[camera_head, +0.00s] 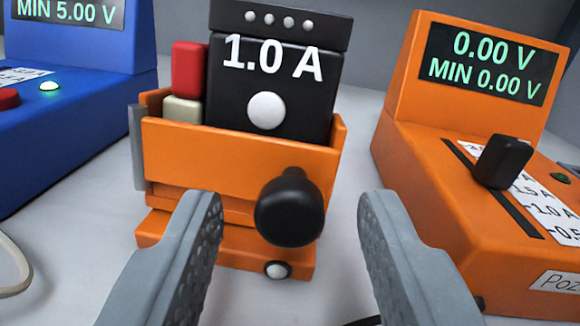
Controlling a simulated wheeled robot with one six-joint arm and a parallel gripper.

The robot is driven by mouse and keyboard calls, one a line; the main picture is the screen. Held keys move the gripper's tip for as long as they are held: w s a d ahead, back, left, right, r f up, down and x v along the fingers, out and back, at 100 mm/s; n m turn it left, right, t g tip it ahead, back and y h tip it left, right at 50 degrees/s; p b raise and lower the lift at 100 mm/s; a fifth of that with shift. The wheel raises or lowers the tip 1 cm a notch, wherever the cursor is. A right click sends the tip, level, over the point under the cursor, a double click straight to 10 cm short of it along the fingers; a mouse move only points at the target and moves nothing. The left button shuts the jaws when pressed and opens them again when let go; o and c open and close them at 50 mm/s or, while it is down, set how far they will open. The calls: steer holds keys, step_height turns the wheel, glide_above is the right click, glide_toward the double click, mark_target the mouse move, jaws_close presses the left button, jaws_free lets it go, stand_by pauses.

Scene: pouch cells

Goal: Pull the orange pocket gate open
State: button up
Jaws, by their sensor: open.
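The orange pocket gate (220,165) stands across the front of an orange pocket in the middle of the view. A black round knob (290,208) sticks out from the gate's right part. Behind the gate stand a black block marked 1.0 A (272,95) and a red and cream piece (187,80). My gripper (290,215) is open, with one grey finger to the left of the knob and one to the right. The knob shows between the fingertips, and neither finger appears to touch it. I cannot tell the exact depth between fingertips and knob.
An orange device (400,75) with a 0.00 V display and a black slider (502,160) stands on the right. A blue device (75,125) with a MIN 5.00 V display and a red button stands on the left. A pale cable (18,265) lies at the left edge.

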steer(key=shift+w, duration=0.4)
jaws_close()
